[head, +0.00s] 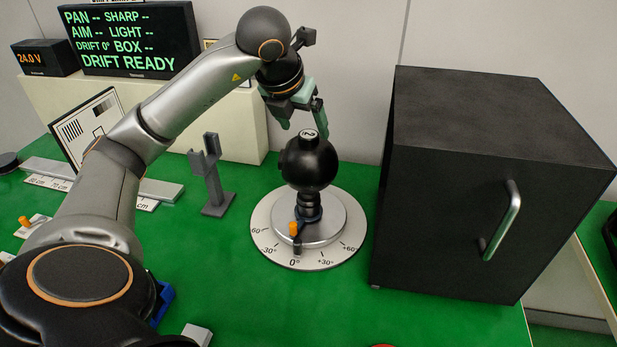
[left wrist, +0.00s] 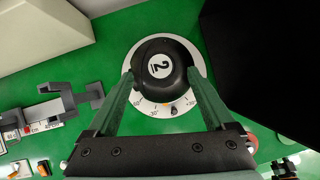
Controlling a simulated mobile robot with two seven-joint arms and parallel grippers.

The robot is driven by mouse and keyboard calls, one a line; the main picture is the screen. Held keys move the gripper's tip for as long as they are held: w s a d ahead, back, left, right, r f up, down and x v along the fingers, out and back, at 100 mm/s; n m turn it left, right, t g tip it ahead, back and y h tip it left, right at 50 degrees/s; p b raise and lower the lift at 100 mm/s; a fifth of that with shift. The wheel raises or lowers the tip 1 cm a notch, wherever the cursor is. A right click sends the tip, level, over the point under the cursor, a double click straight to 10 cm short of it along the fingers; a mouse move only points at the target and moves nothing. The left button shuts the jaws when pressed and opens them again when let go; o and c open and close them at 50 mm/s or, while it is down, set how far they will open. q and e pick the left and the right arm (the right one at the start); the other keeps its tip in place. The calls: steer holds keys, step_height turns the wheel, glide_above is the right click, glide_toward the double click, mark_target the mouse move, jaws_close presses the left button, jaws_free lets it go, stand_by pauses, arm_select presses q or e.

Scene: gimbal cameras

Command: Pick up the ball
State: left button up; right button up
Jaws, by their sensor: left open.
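The ball (head: 308,163) is a black sphere with a white patch marked "2" on top. It sits on a dark post above a round silver turntable (head: 345,213) with an angle scale around it. My left gripper (head: 300,118) is above the ball with its green fingers pointing down. In the left wrist view the ball (left wrist: 160,68) shows beyond and between the two open fingertips (left wrist: 160,80). The gripper is open and holds nothing. Whether a finger touches the ball is not clear. My right gripper is not in view.
A large black box (head: 450,180) with a silver handle stands close right of the turntable. A grey forked stand (head: 212,180) is to its left. A test chart (head: 88,125) and a display reading "DRIFT READY" (head: 130,40) are at the back left.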

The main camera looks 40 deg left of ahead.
arm_select(q)
steer(key=shift+x, duration=1.35)
jaws_close()
steer(key=shift+r, duration=0.1)
